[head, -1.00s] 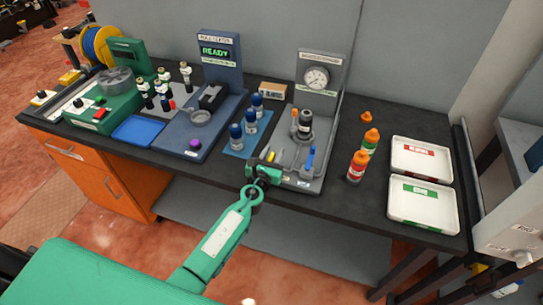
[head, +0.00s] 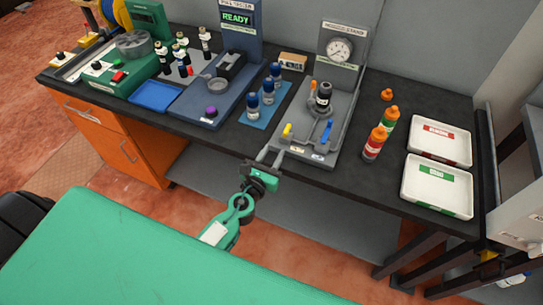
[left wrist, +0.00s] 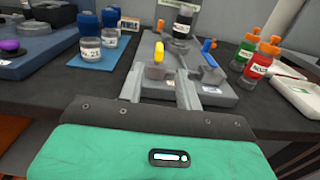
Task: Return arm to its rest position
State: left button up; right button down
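My left gripper (head: 271,158) is at the front edge of the bench, just short of the grey pressure-gauge stand (head: 348,112). Its two fingers are apart with nothing between them; the gap also shows in the left wrist view (left wrist: 160,88). A dark bottle with a white label (head: 323,95) stands upright on the grey stand. It shows in the left wrist view (left wrist: 182,22) too, beyond the fingers. A yellow lever (head: 287,130) and a blue lever (head: 327,130) are on the stand. My right gripper is not seen.
Blue-capped bottles (head: 267,92) stand on a blue mat left of the stand. Red (head: 374,145) and green (head: 389,120) orange-capped bottles stand to its right, beside two white trays (head: 437,205). A grey shelf (head: 290,215) lies under the bench. Floor shows in front.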

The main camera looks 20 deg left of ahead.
pick_arm(q)
jog(key=shift+s, duration=0.1)
dwell(0.5)
jog(key=s+a+f+n+g, duration=0.1)
jog(key=s+f+n+g, duration=0.35)
jog(key=f, duration=0.75)
jog(key=s+a+f+n+g+y, duration=0.1)
jog(key=s+a+f+n+g, duration=0.1)
jog(key=s+f+n, duration=0.7)
jog(key=s+a+f+n+g, duration=0.1)
jog(key=s+f+n+g, duration=0.2)
jog(key=f, duration=1.1)
jog(key=s+a+f+n+g, duration=0.1)
jog(key=s+f+n, duration=0.4)
jog(key=s, duration=0.5)
jog(key=s+f+n+g, duration=0.4)
jog(key=s+f+n, duration=0.2)
jog(key=s, duration=0.4)
jog(key=s+a+f+n+g, duration=0.1)
jog(key=s+f+n, duration=0.4)
jog(key=s, duration=0.5)
jog(key=shift+s+a+f+n+g, duration=0.15)
jog(key=shift+a+f+n+g, duration=0.2)
jog(key=shift+n+g, duration=0.45)
jog(key=shift+d, duration=0.1)
